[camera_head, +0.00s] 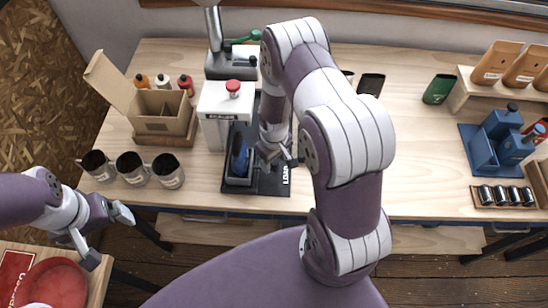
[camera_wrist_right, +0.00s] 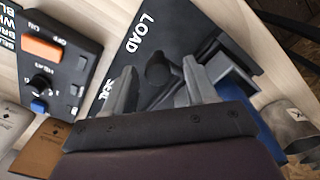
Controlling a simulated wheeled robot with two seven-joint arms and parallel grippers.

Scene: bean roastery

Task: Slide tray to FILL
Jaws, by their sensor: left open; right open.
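The dark grey tray (camera_head: 238,181) sits at the front of a black base plate (camera_head: 272,184), next to the LOAD label. A blue item (camera_head: 240,155) stands in it. The tray also shows at the right in the right wrist view (camera_wrist_right: 232,66), with the blue item partly hidden behind my gripper. My right gripper (camera_head: 278,157) is open just right of the tray. In its wrist view, a dark round knob (camera_wrist_right: 158,72) lies between the open fingers (camera_wrist_right: 158,88); I cannot tell if they touch it. LOAD and SEAL labels show there. No FILL label is visible. My left gripper (camera_head: 106,237) is open and empty, off the table's left front.
A white machine with a red button (camera_head: 233,88) stands behind the tray. Metal cups (camera_head: 132,168) and an open cardboard box (camera_head: 160,112) are left. A control box with an orange switch (camera_wrist_right: 44,48) lies beside the plate. My right arm hides the table's middle.

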